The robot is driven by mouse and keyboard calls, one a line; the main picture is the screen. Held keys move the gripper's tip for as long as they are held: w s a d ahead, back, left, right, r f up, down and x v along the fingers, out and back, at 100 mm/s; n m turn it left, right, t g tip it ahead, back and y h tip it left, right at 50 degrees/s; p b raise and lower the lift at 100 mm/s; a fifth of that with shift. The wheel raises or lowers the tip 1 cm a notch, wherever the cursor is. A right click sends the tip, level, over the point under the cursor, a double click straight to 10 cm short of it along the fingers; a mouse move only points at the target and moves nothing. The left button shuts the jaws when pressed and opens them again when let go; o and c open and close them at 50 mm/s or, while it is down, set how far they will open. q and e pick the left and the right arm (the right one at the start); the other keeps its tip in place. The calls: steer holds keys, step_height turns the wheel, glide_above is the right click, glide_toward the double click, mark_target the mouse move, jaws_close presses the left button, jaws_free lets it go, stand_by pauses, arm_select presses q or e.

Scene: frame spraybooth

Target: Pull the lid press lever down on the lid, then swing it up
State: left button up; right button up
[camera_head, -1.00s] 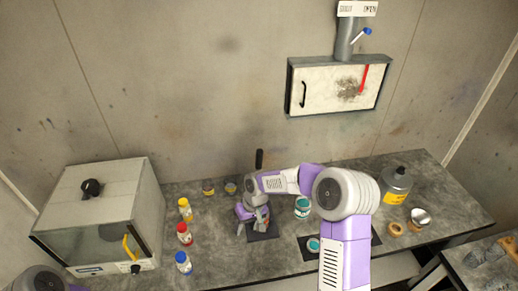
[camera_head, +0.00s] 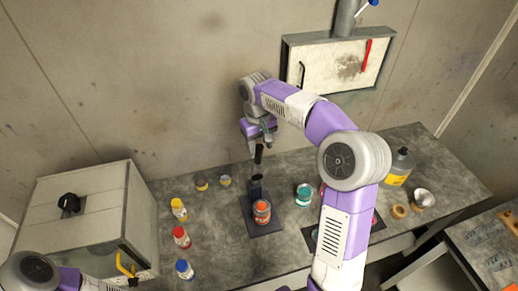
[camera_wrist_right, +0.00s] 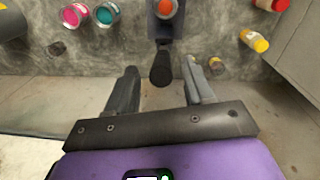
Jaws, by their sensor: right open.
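The lid press (camera_head: 256,190) stands on a dark base plate on the bench. Its lever (camera_head: 258,153), with a black handle, points up. A can with an orange-red top (camera_head: 262,212) stands upright on the base in front of the column. My right gripper (camera_head: 262,141) is open, high at the top of the lever. In the right wrist view the black handle (camera_wrist_right: 161,69) shows between the two spread fingers, with gaps on both sides. The can's orange lid (camera_wrist_right: 166,8) shows beyond it. My left gripper is out of view; only part of my left arm shows at lower left.
A grey booth box (camera_head: 95,210) stands at left. Bottles with yellow (camera_head: 178,208), red (camera_head: 181,237) and blue (camera_head: 184,269) caps stand left of the press. A teal can (camera_head: 304,195) is to its right. A wall cabinet (camera_head: 335,65) hangs behind.

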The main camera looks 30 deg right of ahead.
mark_target(260, 160)
steer(key=f, duration=0.1)
steer(key=w+f, duration=0.1)
steer(key=shift+f, duration=0.35)
steer(key=shift+d+f, duration=0.1)
steer(key=shift+f, duration=0.15)
steer(key=shift+s, duration=0.35)
steer(key=shift+w+f, duration=0.1)
steer(key=shift+w, duration=0.1)
steer(key=shift+c, duration=0.5)
steer(key=shift+w, duration=0.1)
steer(key=shift+c, duration=1.1)
jaws_close()
